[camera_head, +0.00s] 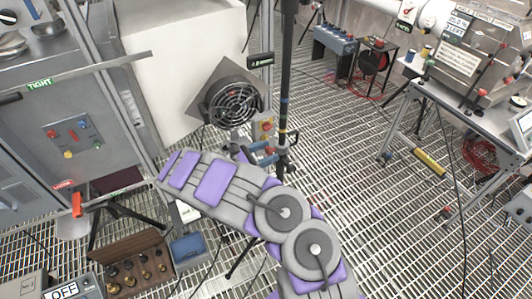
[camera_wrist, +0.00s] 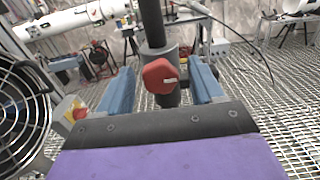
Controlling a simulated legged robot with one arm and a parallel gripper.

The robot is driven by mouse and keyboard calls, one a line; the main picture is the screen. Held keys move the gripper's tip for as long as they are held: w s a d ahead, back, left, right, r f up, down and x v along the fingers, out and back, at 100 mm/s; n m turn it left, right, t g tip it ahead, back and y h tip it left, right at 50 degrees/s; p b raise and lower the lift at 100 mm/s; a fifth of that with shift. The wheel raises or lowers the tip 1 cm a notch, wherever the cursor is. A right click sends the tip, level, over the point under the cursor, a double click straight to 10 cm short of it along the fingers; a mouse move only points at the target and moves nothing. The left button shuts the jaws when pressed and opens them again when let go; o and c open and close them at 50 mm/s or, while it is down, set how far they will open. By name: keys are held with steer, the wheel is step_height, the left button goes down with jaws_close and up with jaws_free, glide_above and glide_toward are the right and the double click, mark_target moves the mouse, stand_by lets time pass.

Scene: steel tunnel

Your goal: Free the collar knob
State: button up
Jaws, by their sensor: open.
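A red knob (camera_wrist: 160,77) with a pale mark sits on a dark grey collar (camera_wrist: 172,54) around a black upright pole (camera_wrist: 152,22) in the wrist view. My gripper (camera_wrist: 162,84) is open, with one blue finger to the left of the knob and one to the right. Gaps show between the knob and both fingers. In the head view, my gripper (camera_head: 268,156) is at the lower part of the pole (camera_head: 284,95). The knob is too small or hidden to make out there.
A round black fan (camera_head: 232,102) stands close left of the pole, beside a small box with coloured buttons (camera_head: 265,128). A bench (camera_head: 450,95) stands at the right. Open grating floor (camera_head: 340,160) lies between.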

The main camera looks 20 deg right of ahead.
steer(key=shift+a+r, duration=0.1)
steer(key=shift+a, duration=0.5)
steer(key=shift+c, duration=0.9)
steer(key=shift+d, duration=0.45)
steer(key=c, duration=0.5)
steer(key=shift+a, duration=0.1)
steer(key=c, duration=0.4)
